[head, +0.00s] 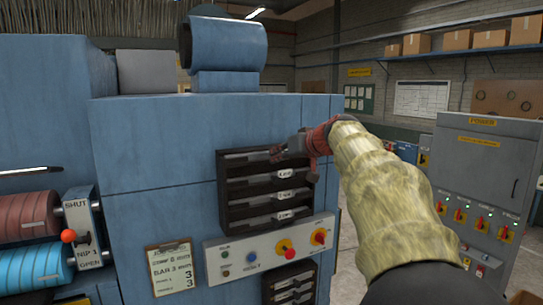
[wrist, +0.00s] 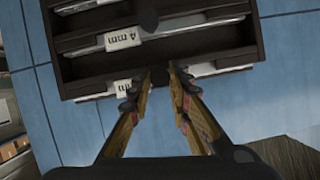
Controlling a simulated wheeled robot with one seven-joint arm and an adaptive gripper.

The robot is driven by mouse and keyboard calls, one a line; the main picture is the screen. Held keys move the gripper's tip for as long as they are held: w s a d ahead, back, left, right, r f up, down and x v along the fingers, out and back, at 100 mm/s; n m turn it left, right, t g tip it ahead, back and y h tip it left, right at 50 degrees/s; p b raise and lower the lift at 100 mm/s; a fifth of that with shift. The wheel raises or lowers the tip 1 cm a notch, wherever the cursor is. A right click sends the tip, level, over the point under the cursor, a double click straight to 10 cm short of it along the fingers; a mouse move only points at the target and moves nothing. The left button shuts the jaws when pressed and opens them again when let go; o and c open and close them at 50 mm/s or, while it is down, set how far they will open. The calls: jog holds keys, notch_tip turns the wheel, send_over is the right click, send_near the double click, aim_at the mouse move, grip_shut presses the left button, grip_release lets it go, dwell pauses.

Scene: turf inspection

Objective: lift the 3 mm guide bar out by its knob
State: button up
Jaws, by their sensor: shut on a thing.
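The dark slotted rack (head: 236,208) is fixed to the blue machine's front and holds several pale bars with white labels. My gripper (head: 308,146) is at the top slot in the head view. In the wrist view, which is upside down, my gripper (wrist: 172,72) is shut on the dark round knob (wrist: 183,77) of the bar in that slot. That guide bar (wrist: 218,69) lies along the slot; its label (wrist: 122,87) is partly hidden, and its number is unreadable. The neighbouring bar carries a label (wrist: 123,38) reading 4 mm. I cannot tell whether the held bar has lifted.
A control panel (head: 268,248) with knobs and buttons sits below the rack. A clipboard (head: 172,268) hangs to its left. Rollers (head: 28,217) with an orange-knobbed lever stand at the far left. A grey power cabinet (head: 480,150) stands to the right.

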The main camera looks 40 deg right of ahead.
grip_shut()
jog(key=shift+r, duration=0.15)
jog(key=s+a+r+b, duration=0.2)
jog(key=s+r+b, duration=0.2)
jog(key=s+r, duration=0.8)
jog(key=shift+v, duration=0.95)
jog(key=shift+a, duration=0.1)
